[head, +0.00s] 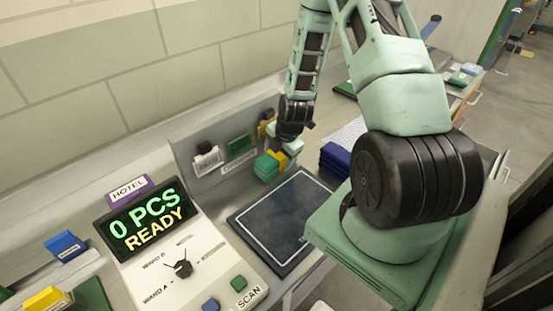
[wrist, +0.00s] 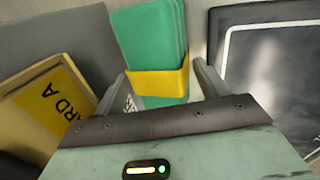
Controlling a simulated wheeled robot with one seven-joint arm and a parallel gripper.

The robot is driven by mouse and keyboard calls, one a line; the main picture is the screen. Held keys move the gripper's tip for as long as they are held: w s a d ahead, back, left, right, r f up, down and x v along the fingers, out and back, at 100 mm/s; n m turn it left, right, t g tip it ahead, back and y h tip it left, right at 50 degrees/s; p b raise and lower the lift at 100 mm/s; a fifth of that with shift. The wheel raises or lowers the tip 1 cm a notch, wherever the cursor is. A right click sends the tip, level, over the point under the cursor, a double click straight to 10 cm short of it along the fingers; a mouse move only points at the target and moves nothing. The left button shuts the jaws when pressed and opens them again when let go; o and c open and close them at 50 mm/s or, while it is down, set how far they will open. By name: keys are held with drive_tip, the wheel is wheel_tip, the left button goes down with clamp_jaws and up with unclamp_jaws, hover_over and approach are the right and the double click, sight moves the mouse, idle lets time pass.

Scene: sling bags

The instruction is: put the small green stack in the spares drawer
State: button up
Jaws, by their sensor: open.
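The small green stack (head: 267,167) stands beside the dark square pad, close to the grey back panel. It has a yellow band around it. In the wrist view the green stack (wrist: 148,40) lies straight ahead, with its yellow band (wrist: 158,82) nearest me. My gripper (wrist: 165,85) is open, with one finger on each side of the banded end of the stack. In the head view my gripper (head: 285,150) is at the stack and partly hides it. I cannot tell whether the fingers touch it. I cannot make out a spares drawer.
The dark pad (head: 280,222) is empty. A blue stack (head: 336,158) lies to its right. A control box with a display (head: 147,222) reads 0 PCS READY. Blue (head: 66,246) and yellow (head: 46,299) tabs stand lower left.

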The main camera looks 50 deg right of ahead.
drive_tip(key=shift+f, duration=0.1)
drive_tip(key=c, duration=0.9)
drive_tip(key=shift+r, duration=0.2)
